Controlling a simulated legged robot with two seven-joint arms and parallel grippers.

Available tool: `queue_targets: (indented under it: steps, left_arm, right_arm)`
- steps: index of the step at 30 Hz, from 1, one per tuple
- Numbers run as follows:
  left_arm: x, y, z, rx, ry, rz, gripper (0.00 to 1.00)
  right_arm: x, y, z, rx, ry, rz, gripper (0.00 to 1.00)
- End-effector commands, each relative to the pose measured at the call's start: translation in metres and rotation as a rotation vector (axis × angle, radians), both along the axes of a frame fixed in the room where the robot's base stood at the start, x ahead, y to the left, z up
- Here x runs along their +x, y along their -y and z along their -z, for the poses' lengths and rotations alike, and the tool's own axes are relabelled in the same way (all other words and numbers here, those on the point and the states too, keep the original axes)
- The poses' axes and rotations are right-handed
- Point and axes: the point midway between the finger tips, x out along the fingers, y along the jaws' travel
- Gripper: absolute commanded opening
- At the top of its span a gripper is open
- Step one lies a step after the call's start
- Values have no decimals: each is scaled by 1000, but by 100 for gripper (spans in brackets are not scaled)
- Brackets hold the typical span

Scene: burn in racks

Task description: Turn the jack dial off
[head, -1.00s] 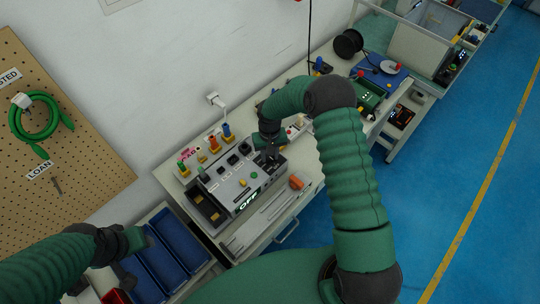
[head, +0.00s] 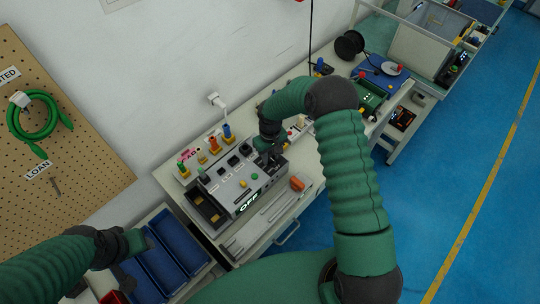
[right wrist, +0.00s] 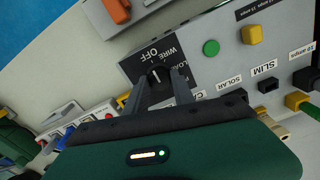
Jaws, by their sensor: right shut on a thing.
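The jack dial (right wrist: 158,76) is a round black knob on a black plate marked OFF and WIRE, at one end of a grey test box (head: 238,187). A short white line shows on the knob near the OFF mark; its exact setting is hard to read. My right gripper (right wrist: 160,88) has one finger on each side of the knob and is shut on it. In the head view my right gripper (head: 270,160) covers the dial. A lit sign on the box's front reads OFF. My left gripper (head: 124,277) is at the lower left, dark and unclear, away from the box.
An orange item (head: 297,183) lies at the bench's front edge. Blue bins (head: 164,262) are at the left. A pegboard (head: 60,130) holds a green cable.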

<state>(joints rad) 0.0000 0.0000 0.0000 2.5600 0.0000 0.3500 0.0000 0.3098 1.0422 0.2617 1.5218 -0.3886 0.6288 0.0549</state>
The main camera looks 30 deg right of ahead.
Motion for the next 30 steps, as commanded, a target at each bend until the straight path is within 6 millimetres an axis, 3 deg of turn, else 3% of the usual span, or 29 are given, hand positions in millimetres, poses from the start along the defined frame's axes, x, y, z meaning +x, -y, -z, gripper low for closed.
queue_targets:
  steps: [2, 3, 7, 16, 20, 30]
  left_arm:
    - [0, 0, 0, 0, 0, 0, 46]
    - [0, 0, 0, 0, 0, 0, 46]
    - [0, 0, 0, 0, 0, 0, 46]
    - [0, 0, 0, 0, 0, 0, 46]
    - [0, 0, 4, 0, 0, 0, 46]
    - [0, 0, 23, 0, 0, 0, 46]
  right_arm:
    - [0, 0, 0, -1, 1, -2, 0]
    - [0, 0, 0, -1, 1, -1, 35]
    - [0, 0, 0, -1, 1, 0, 52]
    - [1, 0, -1, -1, 1, 1, 52]
    - [2, 1, -14, -2, 4, 1, 52]
    - [3, 1, -108, -2, 7, 1, 52]
